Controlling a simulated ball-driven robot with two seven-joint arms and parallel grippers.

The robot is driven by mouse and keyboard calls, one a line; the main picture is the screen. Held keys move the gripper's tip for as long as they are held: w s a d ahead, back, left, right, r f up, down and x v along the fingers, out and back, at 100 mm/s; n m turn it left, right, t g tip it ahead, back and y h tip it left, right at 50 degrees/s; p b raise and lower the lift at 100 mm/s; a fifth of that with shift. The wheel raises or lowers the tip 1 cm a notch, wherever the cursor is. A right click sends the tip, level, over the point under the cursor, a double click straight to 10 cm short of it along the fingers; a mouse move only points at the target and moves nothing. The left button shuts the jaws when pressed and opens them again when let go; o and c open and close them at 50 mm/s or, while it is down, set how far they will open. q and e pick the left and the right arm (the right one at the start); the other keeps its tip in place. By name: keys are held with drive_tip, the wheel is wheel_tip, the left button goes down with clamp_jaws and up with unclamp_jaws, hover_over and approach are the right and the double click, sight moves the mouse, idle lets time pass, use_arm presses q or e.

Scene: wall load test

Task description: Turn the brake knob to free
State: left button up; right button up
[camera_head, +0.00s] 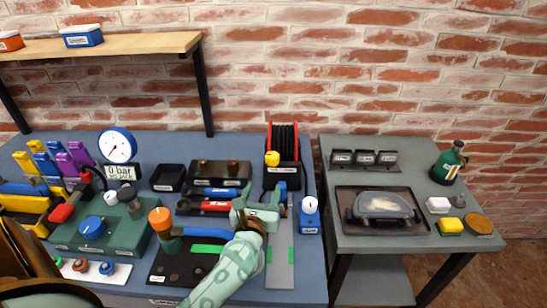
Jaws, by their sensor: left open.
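A red reel (283,139) with dark winding stands at the back right of the blue-grey bench. A yellow knob (272,158) sits at its front left; it may be the brake knob, but no label or setting is readable. My left gripper (259,207) is open and empty, in front of the reel and apart from the yellow knob. My pale green forearm (228,270) reaches up to it and covers part of the bench. My right gripper is out of view.
A blue box with a white knob (309,205) stands right of my gripper. An orange-topped cylinder (160,220) and a green unit with a blue knob (93,227) stand left. The side table (365,243) carries a dark tray, and a gap separates it from the bench.

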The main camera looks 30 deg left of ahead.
use_arm(q)
approach(271, 163)
drive_tip(key=x, duration=0.3)
drive_tip(key=b+x, duration=0.2)
drive_tip(key=x, duration=0.6)
drive_tip(key=shift+w+a, duration=0.25)
drive_tip(key=shift+w, duration=0.25)
drive_tip(key=shift+r, duration=0.1)
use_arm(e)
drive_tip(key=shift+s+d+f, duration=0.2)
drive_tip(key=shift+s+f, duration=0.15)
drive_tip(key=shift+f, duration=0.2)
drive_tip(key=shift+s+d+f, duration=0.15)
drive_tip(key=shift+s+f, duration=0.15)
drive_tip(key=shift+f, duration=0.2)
use_arm(q)
drive_tip(key=shift+c, duration=0.4)
drive_tip(key=c, duration=0.9)
